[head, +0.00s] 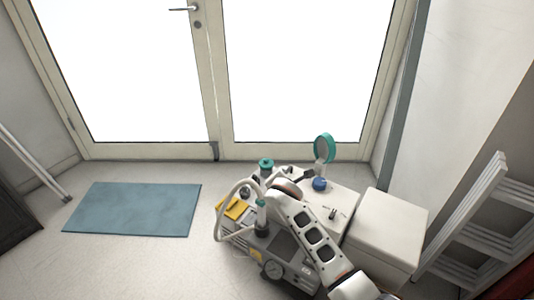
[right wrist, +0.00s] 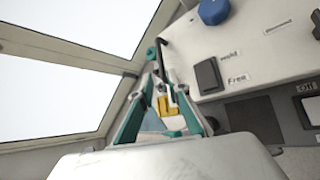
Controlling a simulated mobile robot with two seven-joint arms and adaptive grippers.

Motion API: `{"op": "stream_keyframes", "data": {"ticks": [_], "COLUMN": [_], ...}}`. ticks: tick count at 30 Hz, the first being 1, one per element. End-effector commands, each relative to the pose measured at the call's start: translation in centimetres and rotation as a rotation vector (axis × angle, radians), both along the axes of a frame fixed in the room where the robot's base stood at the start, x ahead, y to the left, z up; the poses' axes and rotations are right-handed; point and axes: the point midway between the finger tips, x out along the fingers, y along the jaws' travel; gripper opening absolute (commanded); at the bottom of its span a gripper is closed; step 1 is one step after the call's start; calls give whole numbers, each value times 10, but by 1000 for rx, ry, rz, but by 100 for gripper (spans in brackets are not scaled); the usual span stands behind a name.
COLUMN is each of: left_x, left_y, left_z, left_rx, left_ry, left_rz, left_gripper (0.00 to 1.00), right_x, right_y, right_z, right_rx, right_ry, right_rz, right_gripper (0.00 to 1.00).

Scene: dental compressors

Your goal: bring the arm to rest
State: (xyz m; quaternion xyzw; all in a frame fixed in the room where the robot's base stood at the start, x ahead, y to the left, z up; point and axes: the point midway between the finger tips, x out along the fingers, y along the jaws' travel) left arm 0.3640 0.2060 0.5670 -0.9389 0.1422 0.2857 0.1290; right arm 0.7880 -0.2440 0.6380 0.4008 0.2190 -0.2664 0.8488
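My right arm (head: 308,236) comes in from the lower right of the head view and reaches over the compressor unit (head: 262,254). Its hand end is hard to make out there among the unit's parts. In the right wrist view, the teal fingers of my right gripper (right wrist: 158,62) lean towards each other beside the white control panel (right wrist: 255,55). A small yellow part (right wrist: 172,105) shows between them. Whether the fingertips meet or grip anything is unclear. My left gripper is not in view.
A blue knob (head: 320,184) and black switch (head: 332,214) are on the panel's top. A round teal-rimmed part (head: 324,148) stands behind. A white box (head: 388,232) and ladder (head: 470,225) are at right. A blue mat (head: 133,210) lies on open floor at left.

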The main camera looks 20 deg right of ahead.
Motion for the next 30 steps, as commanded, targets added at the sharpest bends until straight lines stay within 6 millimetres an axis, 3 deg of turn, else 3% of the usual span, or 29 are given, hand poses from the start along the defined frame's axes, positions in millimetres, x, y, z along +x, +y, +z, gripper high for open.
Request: {"op": "stream_keyframes", "data": {"ticks": [5, 8, 11, 22, 30], "left_x": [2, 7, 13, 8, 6], "left_y": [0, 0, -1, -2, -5], "left_z": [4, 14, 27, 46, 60], "left_rx": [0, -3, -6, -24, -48], "left_ry": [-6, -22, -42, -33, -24], "left_rz": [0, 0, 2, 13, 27], "left_gripper": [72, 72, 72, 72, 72], "right_x": [-5, -22, -52, -201, -324], "right_y": [0, 2, 5, 21, 32], "right_z": [-2, -8, -19, -53, -46], "right_rx": [25, 103, 243, 871, 1318], "right_ry": [-7, -28, -61, -139, -133], "right_rz": [-9, -35, -84, -346, -593], "right_gripper": [16, 16, 16, 16, 16]}}
